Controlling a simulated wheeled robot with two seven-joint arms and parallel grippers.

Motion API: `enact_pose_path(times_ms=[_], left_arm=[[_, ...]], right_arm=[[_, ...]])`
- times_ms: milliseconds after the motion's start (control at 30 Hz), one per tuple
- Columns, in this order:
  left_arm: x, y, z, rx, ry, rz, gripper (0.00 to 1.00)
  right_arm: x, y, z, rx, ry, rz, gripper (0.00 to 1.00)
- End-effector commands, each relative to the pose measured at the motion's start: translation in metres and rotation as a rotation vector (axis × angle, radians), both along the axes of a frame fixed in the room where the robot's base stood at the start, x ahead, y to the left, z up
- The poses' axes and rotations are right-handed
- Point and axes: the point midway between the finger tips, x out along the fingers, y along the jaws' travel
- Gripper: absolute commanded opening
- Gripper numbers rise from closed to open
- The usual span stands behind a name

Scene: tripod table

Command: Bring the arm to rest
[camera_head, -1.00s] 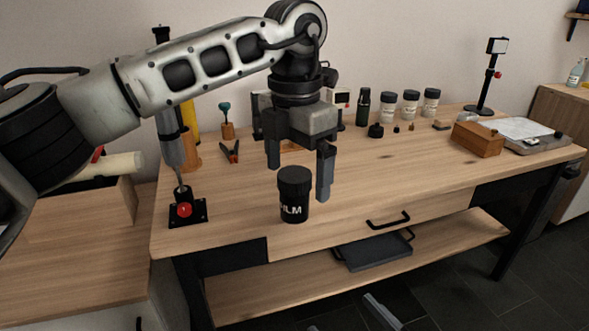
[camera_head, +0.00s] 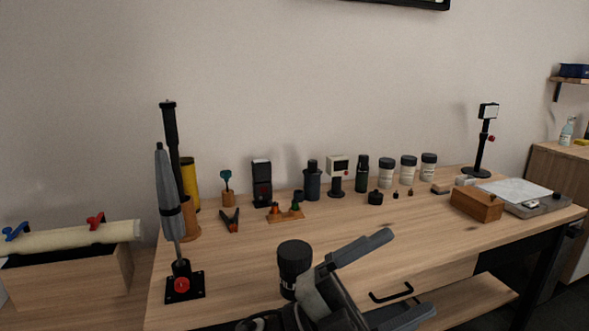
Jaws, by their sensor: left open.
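My left gripper (camera_head: 381,281) is low at the bottom of the head view, with its two grey fingers spread apart and nothing between them. Its wrist and body rise from the bottom edge, in front of the table's (camera_head: 235,262) front part. A black canister with a ribbed lid (camera_head: 295,257) stands upright on the table just left of and behind the gripper. The gripper body hides its lower right part, and I cannot tell the gap between them. My right gripper is not in view.
A stand with a red knob (camera_head: 182,284) holds a grey folded shape (camera_head: 168,190) at the left. The table's middle is clear.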

Motion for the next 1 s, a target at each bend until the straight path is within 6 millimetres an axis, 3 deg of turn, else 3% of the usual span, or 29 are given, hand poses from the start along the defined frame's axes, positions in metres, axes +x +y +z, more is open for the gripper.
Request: enact_pose_path(times_ms=[100,167,233,367,500,600,700,800,1000], left_arm=[[0.030,0.053,-0.035,-0.145,0.388,0.218,0.92],[0.039,0.082,-0.063,-0.193,0.580,0.324,0.92],[0.041,0.117,-0.104,-0.233,0.805,0.444,0.92],[0.018,0.175,-0.181,-0.263,1.181,0.626,0.92],[-0.030,0.220,-0.246,-0.254,1.510,0.767,0.92],[-0.064,0.239,-0.274,-0.237,1.674,0.827,0.92],[-0.086,0.250,-0.289,-0.224,1.772,0.861,0.92],[-0.096,0.254,-0.296,-0.216,1.815,0.876,0.92],[-0.096,0.254,-0.296,-0.216,1.815,0.876,0.92]], right_arm=[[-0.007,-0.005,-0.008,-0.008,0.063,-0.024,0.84],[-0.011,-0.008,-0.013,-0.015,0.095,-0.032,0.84],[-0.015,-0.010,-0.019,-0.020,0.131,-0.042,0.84],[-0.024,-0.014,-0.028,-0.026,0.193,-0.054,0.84],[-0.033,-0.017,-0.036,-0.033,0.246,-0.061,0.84],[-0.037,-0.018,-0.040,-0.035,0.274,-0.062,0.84],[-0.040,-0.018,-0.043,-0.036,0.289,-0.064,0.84],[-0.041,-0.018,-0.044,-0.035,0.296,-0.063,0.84],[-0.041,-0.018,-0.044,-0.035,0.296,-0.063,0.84]])
